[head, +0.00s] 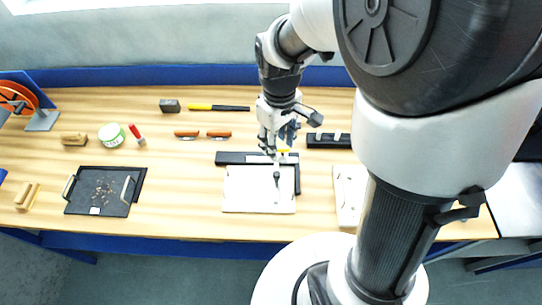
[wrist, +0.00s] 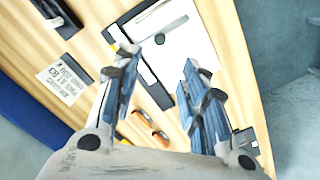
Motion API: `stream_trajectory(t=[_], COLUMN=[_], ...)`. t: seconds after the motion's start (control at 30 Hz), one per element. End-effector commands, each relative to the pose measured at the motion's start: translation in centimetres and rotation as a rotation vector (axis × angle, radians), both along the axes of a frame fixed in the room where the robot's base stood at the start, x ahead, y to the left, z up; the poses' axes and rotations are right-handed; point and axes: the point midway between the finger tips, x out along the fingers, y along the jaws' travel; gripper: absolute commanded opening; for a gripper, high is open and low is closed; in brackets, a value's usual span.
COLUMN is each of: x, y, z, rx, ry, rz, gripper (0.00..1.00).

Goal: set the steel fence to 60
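A white board (head: 255,190) lies on the bench with a black rail (head: 232,157) along its back and a black strip down its right side. A pale metal piece, apparently the steel fence (head: 277,192), lies near the right end with a dark knob (head: 276,174) on it. The knob also shows in the wrist view (wrist: 160,39). A pale strip (wrist: 148,72) lies along the rail; its marks are unreadable. A yellow bit (head: 283,151) shows at the rail. My gripper (head: 278,145) is over the rail's right part, open and empty, fingers apart in the wrist view (wrist: 159,62).
A printed card (wrist: 65,80) lies behind the rail, text blurred. A black block (head: 328,141) and another white board (head: 348,190) stand to the right. Orange-handled tools (head: 203,134) lie behind left. A dark tray (head: 78,207) is far left. Bench between tray and board is clear.

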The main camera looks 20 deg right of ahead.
Motion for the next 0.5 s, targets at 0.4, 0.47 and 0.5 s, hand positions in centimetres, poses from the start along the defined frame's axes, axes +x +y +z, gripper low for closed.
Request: stream_trajectory(t=[0.4,0.47,0.5], x=[-0.2,-0.1,-0.1], y=[0.0,0.0,0.0], z=[-9.6,-10.8,-11.5], rx=[0.001,0.002,0.001], ry=[0.006,0.005,0.005], rz=[-0.005,-0.005,-0.005], gripper=[0.40,0.40,0.40])
